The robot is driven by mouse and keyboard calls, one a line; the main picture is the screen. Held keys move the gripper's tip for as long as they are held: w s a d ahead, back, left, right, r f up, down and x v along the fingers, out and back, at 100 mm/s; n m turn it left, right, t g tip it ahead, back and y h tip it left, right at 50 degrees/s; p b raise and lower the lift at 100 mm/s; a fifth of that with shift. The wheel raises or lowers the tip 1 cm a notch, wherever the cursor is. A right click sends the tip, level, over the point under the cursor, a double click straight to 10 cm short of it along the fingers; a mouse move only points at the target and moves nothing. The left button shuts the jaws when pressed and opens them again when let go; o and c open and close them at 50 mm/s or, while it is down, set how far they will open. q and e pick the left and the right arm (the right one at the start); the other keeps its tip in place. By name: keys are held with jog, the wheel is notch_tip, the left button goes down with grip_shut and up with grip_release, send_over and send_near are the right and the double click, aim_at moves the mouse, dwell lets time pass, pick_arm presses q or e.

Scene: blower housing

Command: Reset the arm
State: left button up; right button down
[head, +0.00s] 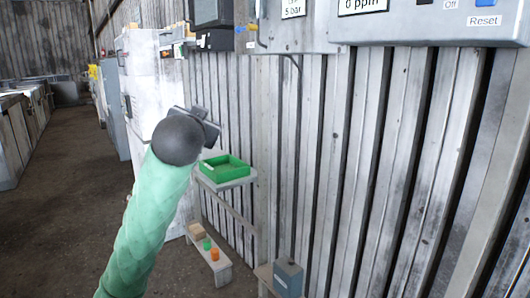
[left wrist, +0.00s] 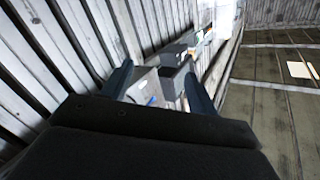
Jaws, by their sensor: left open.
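My left arm, pale green, rises from the bottom left in the head view, ending in a dark round wrist. My left gripper (head: 197,122) is raised in front of the corrugated wall, with its far parts small and dark. In the left wrist view my left gripper (left wrist: 158,85) shows two dark fingers spread apart with nothing between them touching. Beyond the fingers are grey wall boxes (left wrist: 148,88), apart from the gripper. My right gripper is in neither view.
A grey panel (head: 410,22) labelled "0 ppm" and "Reset" hangs at top right. A green tray (head: 238,163) sits on a small shelf. Below, a low bench (head: 222,266) holds an orange and a green item. A grey-blue box (head: 288,280) stands bottom centre. Open floor (head: 70,200) lies left.

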pick_arm(q)
jog(key=s+f+g+h, duration=0.1)
jog(key=s+f+g, duration=0.3)
jog(key=f, duration=1)
jog(key=s+f+n+g+h, duration=0.1)
jog(key=s+f, duration=0.5)
jog(key=f, duration=0.8)
jog(key=s+f+g+h, duration=0.1)
jog(key=s+f+g, duration=0.3)
jog(key=f, duration=1.1)
jog(key=s+f+g, duration=0.3)
jog(key=s+f, duration=0.9)
jog(key=s, duration=0.3)
jog(key=s+d+f+n+g, duration=0.1)
jog(key=s+f+g, duration=0.2)
jog(key=s+f, duration=0.9)
jog(key=s, duration=0.2)
jog(key=shift+s+d, duration=0.25)
jog(key=shift+s, duration=0.1)
